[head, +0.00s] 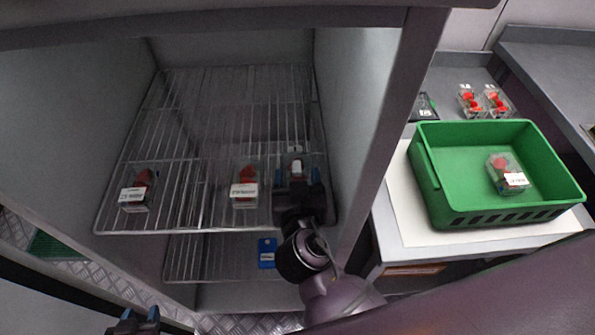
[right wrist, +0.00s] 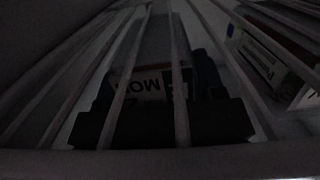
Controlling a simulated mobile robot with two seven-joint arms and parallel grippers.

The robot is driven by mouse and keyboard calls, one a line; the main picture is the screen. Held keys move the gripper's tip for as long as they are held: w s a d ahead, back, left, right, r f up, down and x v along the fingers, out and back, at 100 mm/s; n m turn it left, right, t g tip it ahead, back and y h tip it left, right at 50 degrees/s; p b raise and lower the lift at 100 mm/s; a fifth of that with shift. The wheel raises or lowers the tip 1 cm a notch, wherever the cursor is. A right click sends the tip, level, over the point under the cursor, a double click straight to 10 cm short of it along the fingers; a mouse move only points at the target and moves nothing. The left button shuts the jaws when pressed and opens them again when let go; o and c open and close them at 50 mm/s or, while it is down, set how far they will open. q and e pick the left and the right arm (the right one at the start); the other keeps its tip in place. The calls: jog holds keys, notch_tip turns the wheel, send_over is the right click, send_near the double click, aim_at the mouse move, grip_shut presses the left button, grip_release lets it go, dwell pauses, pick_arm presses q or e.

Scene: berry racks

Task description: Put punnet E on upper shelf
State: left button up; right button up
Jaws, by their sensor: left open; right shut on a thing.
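My right gripper (head: 297,176) is inside the cabinet, at the right end of the upper wire shelf (head: 175,232). It is shut on a clear punnet with red berries and a white label (head: 296,167); the letter E is not readable. In the dark right wrist view, the held punnet's label (right wrist: 150,86) shows between the fingers, behind wire bars. Whether the punnet touches the shelf is unclear. My left gripper (head: 138,318) is open and empty at the bottom left, outside the cabinet, only its tips showing.
Two labelled punnets stand on the upper shelf, one at left (head: 138,190) and one beside my right gripper (head: 244,185). The shelf's back is clear. A blue item (head: 267,252) is below. A green crate (head: 455,216) holding a punnet (head: 508,174) stands right of the cabinet wall.

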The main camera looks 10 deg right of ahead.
pick_arm(q)
jog(key=shift+s+a, duration=0.1)
jog(key=shift+s, duration=0.05)
pick_arm(e)
jog(key=shift+s+r, duration=0.1)
jog(key=shift+f, duration=0.3)
jog(key=o, duration=1)
jog(key=shift+r, duration=0.1)
jog(key=shift+c, duration=0.2)
